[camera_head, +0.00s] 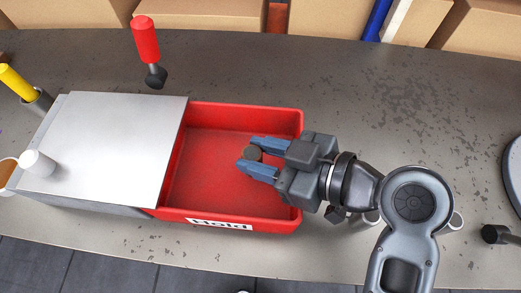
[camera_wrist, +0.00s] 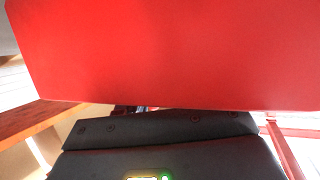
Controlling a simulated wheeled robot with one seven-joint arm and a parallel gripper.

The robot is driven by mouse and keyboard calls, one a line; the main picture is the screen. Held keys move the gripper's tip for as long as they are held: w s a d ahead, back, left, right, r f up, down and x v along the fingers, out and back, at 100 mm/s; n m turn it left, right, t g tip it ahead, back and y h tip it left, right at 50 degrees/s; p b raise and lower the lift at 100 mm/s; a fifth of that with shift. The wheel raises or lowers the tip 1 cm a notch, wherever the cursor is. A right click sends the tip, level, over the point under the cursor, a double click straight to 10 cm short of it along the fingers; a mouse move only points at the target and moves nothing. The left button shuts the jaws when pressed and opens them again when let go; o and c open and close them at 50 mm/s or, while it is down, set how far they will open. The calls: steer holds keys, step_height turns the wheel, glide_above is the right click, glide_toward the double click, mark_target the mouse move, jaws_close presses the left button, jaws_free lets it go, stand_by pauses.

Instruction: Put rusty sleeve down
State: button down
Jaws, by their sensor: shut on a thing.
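My gripper (camera_head: 257,161) is over the right part of the red bin in the head view, its blue fingers shut on a small dark brownish round piece, the rusty sleeve (camera_head: 252,153). The sleeve sits between the fingertips. The red bin (camera_head: 248,223) carries a label reading "Hold" on its front wall, and its visible floor looks empty. I cannot tell how high the sleeve is above that floor. The wrist view shows a broad red surface (camera_wrist: 170,50) and a dark part of my gripper; the fingertips and the sleeve do not show there.
A grey-white lid or plate (camera_head: 110,145) covers the bin's left side, with a white cylinder (camera_head: 37,163) on it. A red-handled tool (camera_head: 146,42) lies behind; a yellow-handled one (camera_head: 18,85) is at left. Cardboard boxes (camera_head: 200,14) line the back. The table's back right is clear.

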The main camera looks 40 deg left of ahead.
steer(key=shift+f+b, duration=0.5)
steer(key=shift+f, duration=0.2)
steer(key=c, duration=1.2)
jaws_free()
steer(key=o, duration=0.4)
steer(key=shift+s+d+f, duration=0.1)
steer(key=shift+f, duration=0.15)
steer(key=shift+o, duration=0.2)
steer(key=shift+r+p, duration=0.55)
steer(key=shift+r, duration=0.2)
steer(key=v, duration=1.2)
steer(key=shift+b, duration=0.45)
steer(key=shift+r, duration=0.15)
